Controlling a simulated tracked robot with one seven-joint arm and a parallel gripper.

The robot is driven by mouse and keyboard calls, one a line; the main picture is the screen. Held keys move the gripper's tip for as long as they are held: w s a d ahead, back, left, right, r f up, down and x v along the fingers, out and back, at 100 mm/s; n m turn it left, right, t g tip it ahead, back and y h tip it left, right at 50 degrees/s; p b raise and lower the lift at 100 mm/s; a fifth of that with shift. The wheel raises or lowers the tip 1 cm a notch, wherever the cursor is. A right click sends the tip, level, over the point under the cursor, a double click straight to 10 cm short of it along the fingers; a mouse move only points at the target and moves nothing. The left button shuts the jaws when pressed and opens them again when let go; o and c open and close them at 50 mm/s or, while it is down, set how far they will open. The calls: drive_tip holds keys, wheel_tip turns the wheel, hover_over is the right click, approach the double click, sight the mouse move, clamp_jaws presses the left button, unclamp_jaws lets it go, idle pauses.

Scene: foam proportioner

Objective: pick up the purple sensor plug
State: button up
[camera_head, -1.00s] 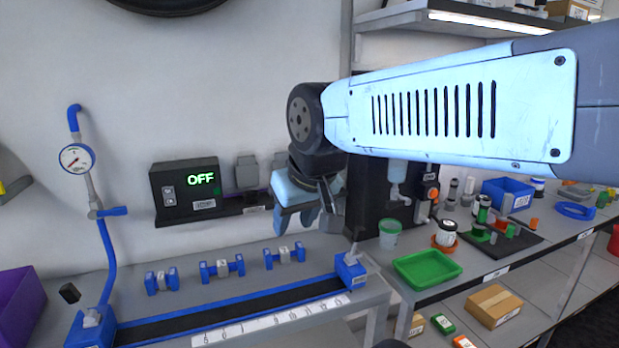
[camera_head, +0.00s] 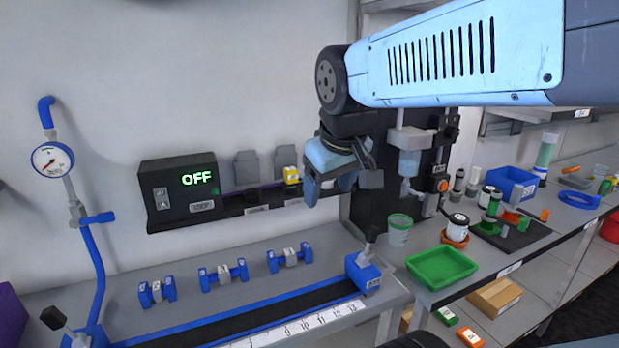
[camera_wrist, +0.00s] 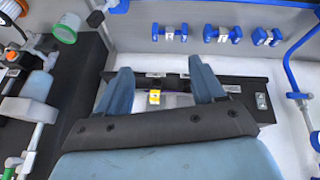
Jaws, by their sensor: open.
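I cannot make out the purple sensor plug clearly in either view. My gripper (camera_head: 328,188) is open in front of the ledge's right end. In the wrist view its blue fingers (camera_wrist: 161,78) are spread wide, with nothing seen held.
The control box (camera_head: 185,190) reads OFF. Two grey sockets (camera_head: 262,166) are on the wall. A bench with blue clamps (camera_head: 222,272) lies below. A black panel (camera_head: 372,200) stands right of my gripper. A green tray (camera_head: 442,268) is at right.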

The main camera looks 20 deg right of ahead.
drive_tip(key=w+d+r+n+g+h, duration=0.1)
drive_tip(key=w+d+n+g, duration=0.15)
drive_tip(key=w+n, duration=0.45)
drive_tip(key=w+d+r+n+g+h, duration=0.1)
drive_tip(key=w+d+n, duration=0.25)
drive_tip(key=w, duration=0.75)
drive_tip(key=w+d+r+n+g+h, duration=0.2)
drive_tip(key=w+n, duration=0.4)
drive_tip(key=w, duration=0.3)
drive_tip(key=shift+m+t, duration=0.25)
drive_tip(key=shift+w+a+x, duration=0.15)
drive_tip(key=shift+w+x, duration=0.05)
drive_tip(key=shift+x, duration=2.1)
drive_tip(key=shift+w+a+x, duration=0.15)
drive_tip(key=shift+x, duration=2.2)
drive_tip(key=shift+w+a+x, duration=0.15)
drive_tip(key=shift+w+x, duration=0.05)
drive_tip(key=shift+x, duration=2.1)
drive_tip(key=shift+f, duration=0.15)
drive_tip(key=shift+c, duration=0.5)
drive_tip(key=c, duration=1)
drive_tip(key=shift+c, duration=0.5)
